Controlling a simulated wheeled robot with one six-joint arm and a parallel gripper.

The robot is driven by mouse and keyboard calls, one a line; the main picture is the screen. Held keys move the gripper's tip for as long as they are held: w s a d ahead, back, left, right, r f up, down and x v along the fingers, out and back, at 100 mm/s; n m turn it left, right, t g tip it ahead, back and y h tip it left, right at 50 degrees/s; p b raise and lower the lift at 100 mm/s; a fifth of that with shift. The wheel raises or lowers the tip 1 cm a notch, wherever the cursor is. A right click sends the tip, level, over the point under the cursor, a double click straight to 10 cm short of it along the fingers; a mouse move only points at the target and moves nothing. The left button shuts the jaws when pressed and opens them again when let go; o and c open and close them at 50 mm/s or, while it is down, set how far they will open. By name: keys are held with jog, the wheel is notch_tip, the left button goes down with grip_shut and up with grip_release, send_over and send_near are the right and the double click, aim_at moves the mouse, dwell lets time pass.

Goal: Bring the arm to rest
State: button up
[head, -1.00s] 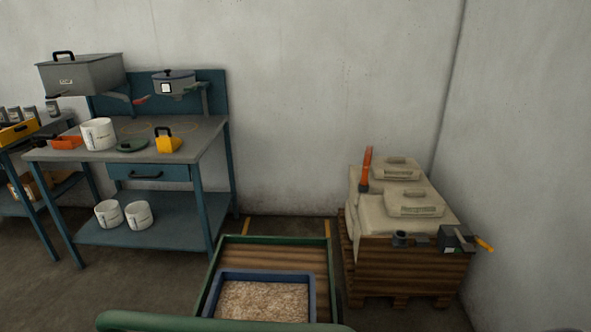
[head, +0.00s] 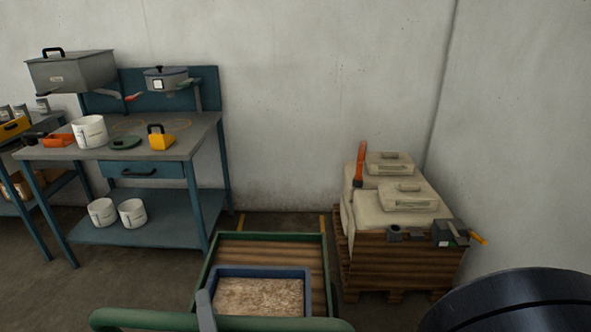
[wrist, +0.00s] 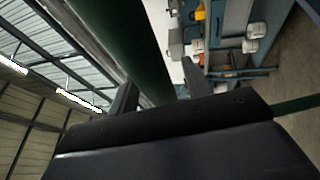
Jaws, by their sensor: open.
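My gripper (wrist: 158,74) shows in the wrist view as two dark fingers standing apart, open, with nothing seen held. A thick dark green bar (wrist: 125,45) runs past the fingers there; I cannot tell how close it is. In the head view a dark rounded part of my arm (head: 520,302) fills the lower right corner. A slim grey piece (head: 205,312) stands up at the bottom, in front of the blue-rimmed tray; I cannot tell whether it is a gripper finger.
A green-framed cart (head: 322,262) with a green handle (head: 125,318) is close in front, holding a blue-rimmed tray (head: 217,270) of grainy material. A blue workbench (head: 150,225) stands left. A wooden pallet stack (head: 400,265) with pale sacks (head: 388,208) stands right, by the wall.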

jog(key=shift+w+a+r, duration=0.1)
jog(key=shift+w+a, duration=0.05)
jog(key=shift+w, duration=0.2)
